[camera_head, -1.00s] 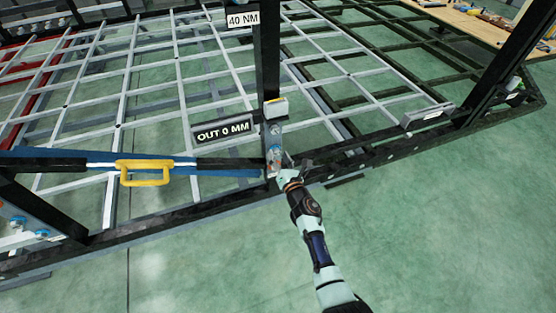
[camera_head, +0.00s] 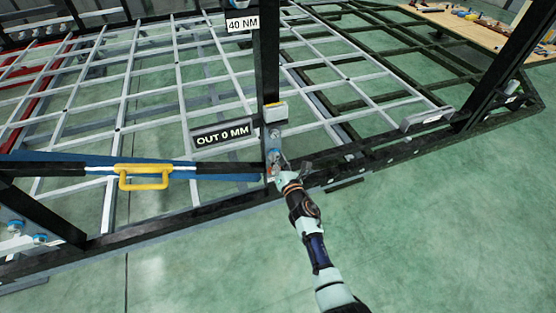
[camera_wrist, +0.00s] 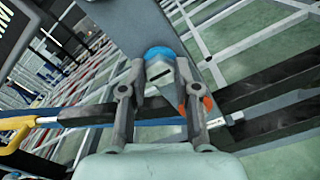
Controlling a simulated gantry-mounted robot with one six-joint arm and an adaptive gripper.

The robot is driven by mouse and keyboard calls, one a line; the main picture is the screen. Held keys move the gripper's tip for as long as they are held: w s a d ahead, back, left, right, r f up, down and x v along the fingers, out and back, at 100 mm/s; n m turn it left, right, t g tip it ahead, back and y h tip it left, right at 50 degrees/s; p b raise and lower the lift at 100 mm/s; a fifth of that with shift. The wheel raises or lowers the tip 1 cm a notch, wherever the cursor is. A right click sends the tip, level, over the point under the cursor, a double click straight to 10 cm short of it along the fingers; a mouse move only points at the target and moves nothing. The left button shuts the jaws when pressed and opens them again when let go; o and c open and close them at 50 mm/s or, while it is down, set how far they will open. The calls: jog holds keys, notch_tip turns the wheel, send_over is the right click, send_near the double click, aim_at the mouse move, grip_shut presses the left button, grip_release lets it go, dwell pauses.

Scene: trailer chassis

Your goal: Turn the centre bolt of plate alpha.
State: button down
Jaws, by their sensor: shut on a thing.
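In the wrist view, my gripper (camera_wrist: 161,82) has its two fingers on either side of a blue-topped bolt (camera_wrist: 160,53) with a grey, slotted part below it. The fingers are closed on it. A grey plate (camera_wrist: 128,25) lies behind it. In the head view, my gripper (camera_head: 281,172) is at the lower end of the grey plate (camera_head: 274,131) on the dark upright post. I see no letter naming the plate.
A sign reading "OUT 0 MM" (camera_head: 222,135) is left of the post, and one reading "40 NM" (camera_head: 242,22) is above. A yellow handle (camera_head: 144,177) sits on the bar at left. More blue-topped bolts (camera_head: 15,226) are at far left. Green floor (camera_head: 430,230) is open at right.

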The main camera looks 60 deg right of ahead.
jog(key=m+p, duration=0.1)
jog(key=m, duration=0.7)
jog(key=m+p, duration=0.2)
jog(key=m, duration=0.7)
jog(key=shift+w+d+r, duration=0.15)
jog(key=shift+r, duration=0.05)
jog(key=m+p, duration=0.1)
jog(key=m, duration=0.5)
jog(key=m+p, duration=0.2)
jog(key=m, duration=2.2)
jog(key=shift+p, duration=0.4)
jog(key=shift+m, duration=0.3)
